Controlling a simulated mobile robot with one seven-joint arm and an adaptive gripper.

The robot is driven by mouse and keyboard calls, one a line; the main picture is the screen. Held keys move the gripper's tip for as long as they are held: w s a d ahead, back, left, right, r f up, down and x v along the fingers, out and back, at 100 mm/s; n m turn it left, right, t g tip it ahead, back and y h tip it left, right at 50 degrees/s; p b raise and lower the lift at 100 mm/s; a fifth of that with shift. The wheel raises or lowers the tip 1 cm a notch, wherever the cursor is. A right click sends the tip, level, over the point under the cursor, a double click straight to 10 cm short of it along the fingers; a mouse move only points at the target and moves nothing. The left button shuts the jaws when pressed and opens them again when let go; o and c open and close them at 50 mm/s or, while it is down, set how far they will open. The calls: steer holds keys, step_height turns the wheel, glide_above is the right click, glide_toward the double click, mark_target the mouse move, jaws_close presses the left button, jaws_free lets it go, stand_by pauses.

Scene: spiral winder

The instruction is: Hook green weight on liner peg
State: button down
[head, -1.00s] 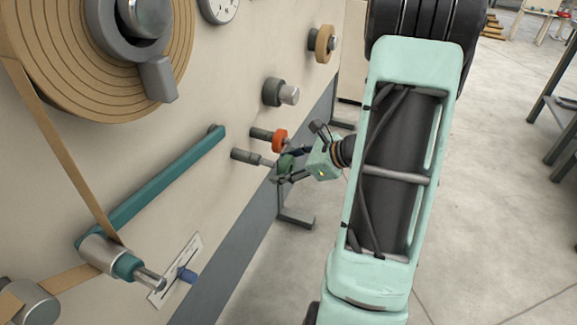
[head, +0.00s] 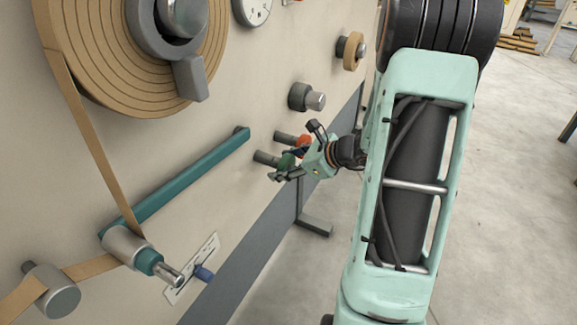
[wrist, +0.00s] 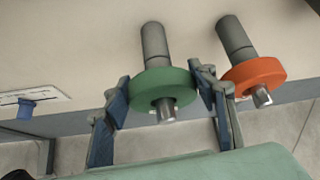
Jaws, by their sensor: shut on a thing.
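The green weight (wrist: 163,88) is a thick disc between the two fingers of my gripper (wrist: 161,77), which is shut on its sides. In the wrist view it sits in line with a dark grey peg (wrist: 155,45), and a short metal tip shows in front of its middle, so it appears to be around the peg's end. The weight also shows in the head view (head: 286,161), partly hidden by my gripper (head: 285,170). I cannot tell which peg is the liner peg.
An orange weight (wrist: 254,75) sits on a neighbouring peg (wrist: 235,38), close to my right finger. A teal bar (head: 185,180), a paper roll (head: 85,60) and a label card with a blue knob (head: 203,273) are on the panel.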

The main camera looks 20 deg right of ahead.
steer(key=shift+w, duration=0.1)
steer(key=c, duration=0.7)
jaws_free()
steer(key=shift+c, duration=0.2)
